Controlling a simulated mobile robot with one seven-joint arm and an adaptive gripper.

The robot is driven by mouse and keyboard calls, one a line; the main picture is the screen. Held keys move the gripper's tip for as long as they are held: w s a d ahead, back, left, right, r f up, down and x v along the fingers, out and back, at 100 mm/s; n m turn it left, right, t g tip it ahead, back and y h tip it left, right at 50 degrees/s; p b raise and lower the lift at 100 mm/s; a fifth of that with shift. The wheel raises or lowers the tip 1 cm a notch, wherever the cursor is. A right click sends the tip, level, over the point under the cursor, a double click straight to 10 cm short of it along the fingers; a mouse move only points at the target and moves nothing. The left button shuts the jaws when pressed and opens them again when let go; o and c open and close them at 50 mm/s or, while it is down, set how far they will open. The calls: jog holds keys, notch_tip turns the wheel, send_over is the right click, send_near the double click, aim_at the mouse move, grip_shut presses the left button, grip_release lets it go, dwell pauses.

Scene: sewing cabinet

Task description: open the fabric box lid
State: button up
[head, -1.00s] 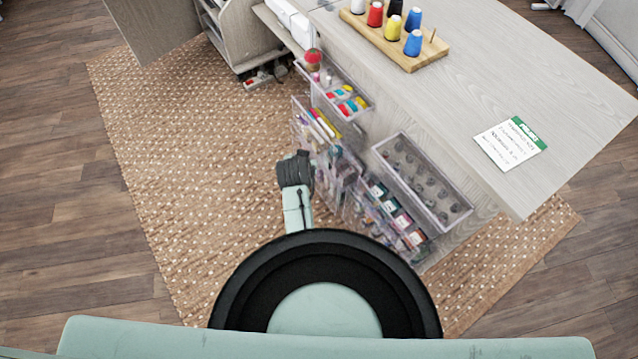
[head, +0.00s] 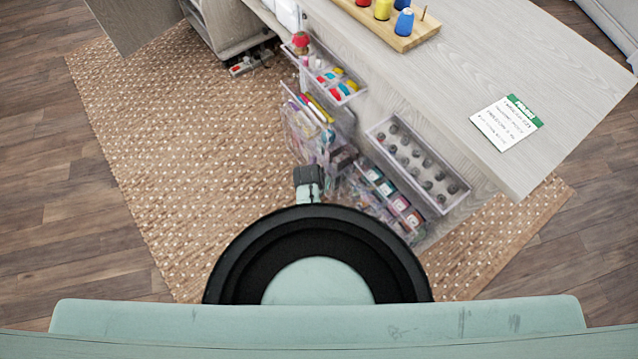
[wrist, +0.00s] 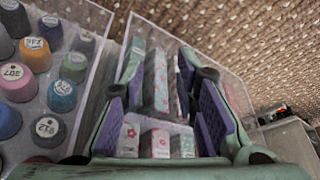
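The clear fabric box (head: 384,212) hangs low on the cabinet side, below the bin of thread spools. Folded fabrics show through its clear plastic. In the wrist view the floral and plain fabrics of the fabric box (wrist: 157,92) fill the space seen between my fingers. My gripper (wrist: 160,112) is open and empty, its purple pads well apart on either side of the fabrics. I cannot tell whether the fingers touch the box. The clear lid's edges are hard to make out. In the head view my wrist is seen from above, and the fingers are hidden.
A clear bin of thread spools (head: 418,165) is just above the fabric box, and shows at left in the wrist view. Other clear bins (head: 318,130) sit to the left. The tabletop (head: 450,70) overhangs behind, holding a note card (head: 506,122). The woven rug (head: 190,170) is clear at left.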

jog(key=shift+f, duration=0.2)
jog(key=shift+c, duration=0.2)
grip_shut()
jog(key=shift+w, duration=0.1)
dwell(0.5)
